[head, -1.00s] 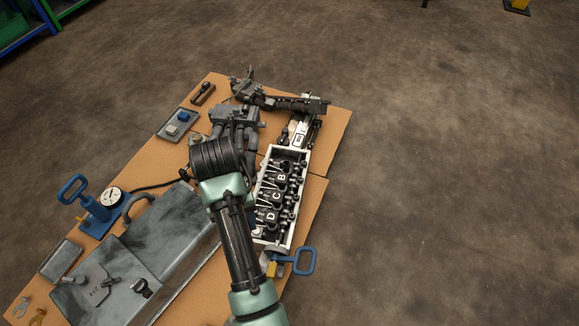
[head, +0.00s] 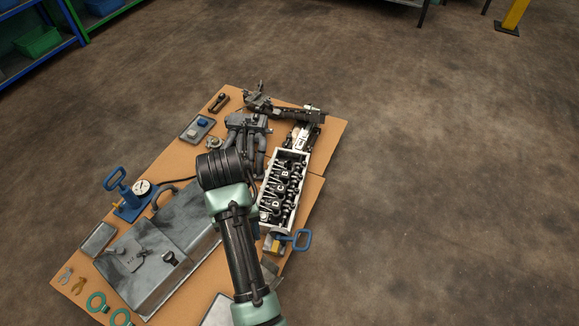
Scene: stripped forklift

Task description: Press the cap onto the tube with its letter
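A pale rectangular frame (head: 303,173) on the cardboard-brown table holds dark parts in a row. White letters show among them; B, C and D read best in the earlier frame, and are small now. I cannot make out which parts are tubes. A tray (head: 187,136) at the back left holds a small blue piece (head: 202,122) and a pale grey piece (head: 193,132); I cannot tell whether either is a cap. My arm reaches up the middle of the view, its dark ribbed joint just left of the frame. My gripper is hidden behind the arm.
A grey metal case (head: 150,262) lies left of my arm. A blue stand with a gauge (head: 141,187) is behind it. A blue-handled tool (head: 301,240) stands at the frame's near end. Dark pipes (head: 246,128) lie behind my arm. Open floor (head: 440,180) is at right.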

